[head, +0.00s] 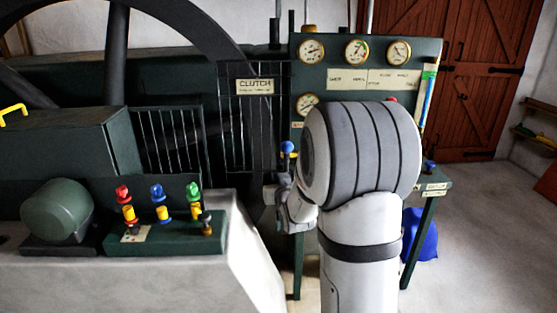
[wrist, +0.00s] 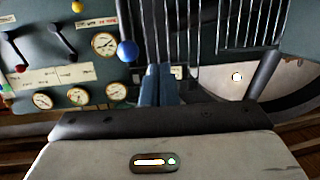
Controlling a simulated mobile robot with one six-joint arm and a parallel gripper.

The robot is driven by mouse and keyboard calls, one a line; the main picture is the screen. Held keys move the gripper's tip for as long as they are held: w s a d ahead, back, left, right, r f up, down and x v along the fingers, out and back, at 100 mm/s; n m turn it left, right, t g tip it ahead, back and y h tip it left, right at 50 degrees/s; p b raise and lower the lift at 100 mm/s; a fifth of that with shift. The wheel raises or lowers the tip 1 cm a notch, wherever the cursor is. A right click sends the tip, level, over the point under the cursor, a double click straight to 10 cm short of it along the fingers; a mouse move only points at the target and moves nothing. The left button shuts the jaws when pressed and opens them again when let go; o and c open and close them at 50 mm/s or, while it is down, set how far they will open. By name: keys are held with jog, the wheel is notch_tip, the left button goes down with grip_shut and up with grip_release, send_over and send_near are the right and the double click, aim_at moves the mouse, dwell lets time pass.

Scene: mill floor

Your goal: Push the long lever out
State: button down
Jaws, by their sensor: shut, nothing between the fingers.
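A blue ball knob (head: 288,147) stands just left of my arm, below the clutch sign (head: 255,87). It looks like the end of the long lever, but its shaft is mostly hidden. In the wrist view the blue knob (wrist: 128,50) is just left of my fingertips, with a small gap showing in the picture. My gripper (head: 283,187) is shut and empty, below the knob in the head view. Its blue-grey fingers (wrist: 157,72) lie together in the wrist view. My arm hides part of the panel behind it.
A gauge panel (head: 435,50) stands behind my arm. Barred guards (head: 172,138) and a large wheel (head: 205,30) are at left. A console with coloured lamps (head: 165,238) stands at front left. Open floor (head: 480,240) lies at right, before a wooden door (head: 450,110).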

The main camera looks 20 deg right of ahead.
jog(key=d+f+t+b, duration=0.2)
jog(key=d+f+t, duration=0.3)
jog(key=d+t, duration=0.2)
jog(key=shift+d+t+h, duration=0.2)
jog(key=shift+t+h, duration=0.2)
jog(key=shift+t, duration=0.4)
jog(key=w+f+p+x, duration=0.1)
jog(key=f+p+x, duration=0.1)
jog(key=x, duration=1)
jog(key=shift+w+p, duration=0.6)
jog(key=shift+p, duration=0.05)
jog(key=shift+d+r, duration=0.1)
jog(key=shift+d, duration=0.05)
